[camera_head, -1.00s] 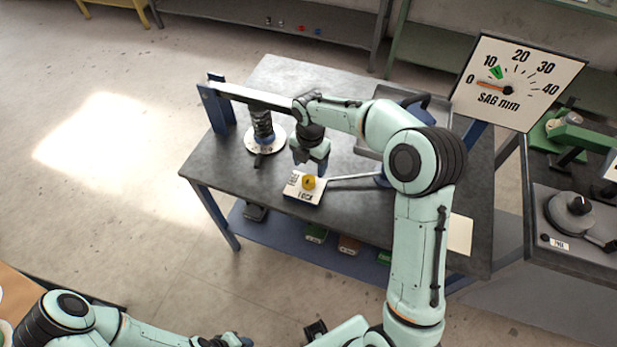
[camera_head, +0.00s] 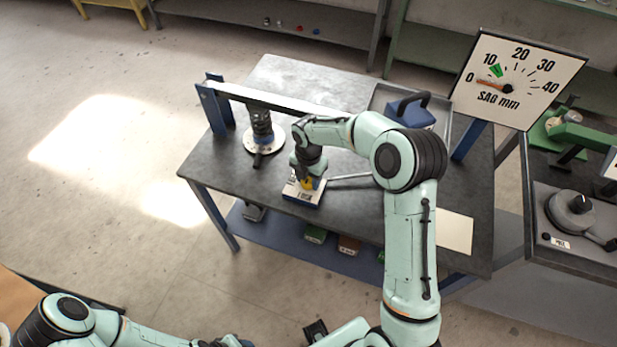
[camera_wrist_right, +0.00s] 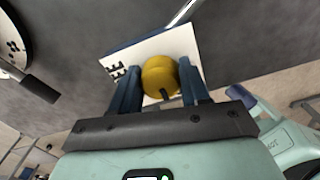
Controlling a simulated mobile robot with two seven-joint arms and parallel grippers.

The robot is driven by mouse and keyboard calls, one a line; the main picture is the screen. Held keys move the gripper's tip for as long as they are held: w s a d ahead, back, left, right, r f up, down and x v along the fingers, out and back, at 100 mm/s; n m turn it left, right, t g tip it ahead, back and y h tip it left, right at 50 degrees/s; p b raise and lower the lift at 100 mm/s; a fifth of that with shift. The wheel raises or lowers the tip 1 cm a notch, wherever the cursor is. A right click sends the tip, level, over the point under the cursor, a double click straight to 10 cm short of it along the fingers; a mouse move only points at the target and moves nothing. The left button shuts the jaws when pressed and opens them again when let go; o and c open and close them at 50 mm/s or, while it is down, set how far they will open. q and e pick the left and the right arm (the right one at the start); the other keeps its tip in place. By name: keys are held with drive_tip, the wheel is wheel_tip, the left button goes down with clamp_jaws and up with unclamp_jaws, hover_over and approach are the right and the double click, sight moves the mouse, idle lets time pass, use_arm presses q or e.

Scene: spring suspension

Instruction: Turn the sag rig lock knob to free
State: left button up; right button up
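The yellow lock knob (camera_head: 306,183) sits on a small white-topped block (camera_head: 301,195) near the table's front edge, with LOCK lettering on its front side. In the right wrist view the knob (camera_wrist_right: 160,76) has a dark mark on its edge toward my palm; part of the FREE lettering shows left of it. My right gripper (camera_head: 309,180) is down at the knob, one finger on each side. The wrist view shows both fingers (camera_wrist_right: 161,80) very close to the knob's sides; firm contact is not clear. My left gripper (camera_head: 225,342) is at the bottom edge, partly cut off, away from the table.
A spring unit (camera_head: 262,130) on a round white plate stands left of the block, under a long lever bar (camera_head: 270,98). A rod runs right from the block. The SAG mm dial (camera_head: 515,80) stands at back right, needle near its low end. A blue handled weight (camera_head: 410,110) rests in a tray.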

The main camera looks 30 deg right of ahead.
idle(0.3)
drive_tip(key=m, duration=0.8)
drive_tip(key=shift+s, duration=0.15)
drive_tip(key=m+b, duration=0.1)
drive_tip(key=m, duration=0.4)
use_arm(q)
drive_tip(key=shift+s+f, duration=0.5)
drive_tip(key=shift+f, duration=0.35)
use_arm(e)
drive_tip(key=m, duration=0.4)
drive_tip(key=shift+m, duration=0.4)
drive_tip(key=o, duration=1)
drive_tip(key=shift+s, duration=0.1)
